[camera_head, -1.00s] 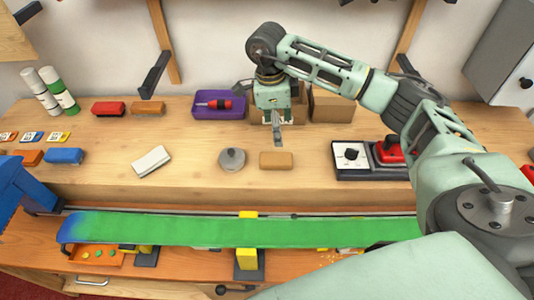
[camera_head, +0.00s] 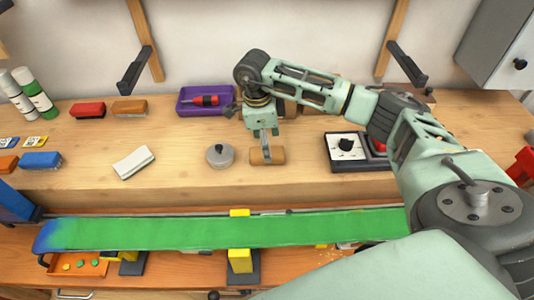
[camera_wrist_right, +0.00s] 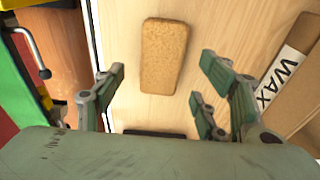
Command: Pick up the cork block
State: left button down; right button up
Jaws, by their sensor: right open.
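The cork block (camera_head: 276,158) is a small tan block with rounded corners, lying flat on the wooden bench. In the right wrist view the cork block (camera_wrist_right: 163,57) shows its speckled top, lying ahead of my fingers and apart from them. My right gripper (camera_head: 266,149) hangs over the block in the head view and hides part of it. In the wrist view the right gripper (camera_wrist_right: 162,88) has its fingers spread wide with nothing between them. My left gripper is in neither view.
A grey round weight (camera_head: 220,156) and a whitish block (camera_head: 132,162) lie left of the cork. A black device (camera_head: 346,150) stands to its right, and a purple tray (camera_head: 190,104) behind. A green-topped ski (camera_head: 180,232) runs along the front. A WAX box (camera_wrist_right: 297,78) is nearby.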

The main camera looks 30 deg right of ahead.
notch_tip(320, 180, down, 4)
jog(key=shift+r+p, duration=0.2)
jog(key=shift+p, duration=0.7)
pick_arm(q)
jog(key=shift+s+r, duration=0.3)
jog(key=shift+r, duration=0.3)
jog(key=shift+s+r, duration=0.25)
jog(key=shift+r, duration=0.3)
pick_arm(e)
jog(key=shift+d+f, duration=0.15)
jog(key=shift+f, duration=0.25)
jog(key=c, duration=1.2)
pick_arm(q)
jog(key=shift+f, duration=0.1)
pick_arm(e)
jog(key=shift+w+r, duration=0.1)
jog(key=shift+c, duration=0.2)
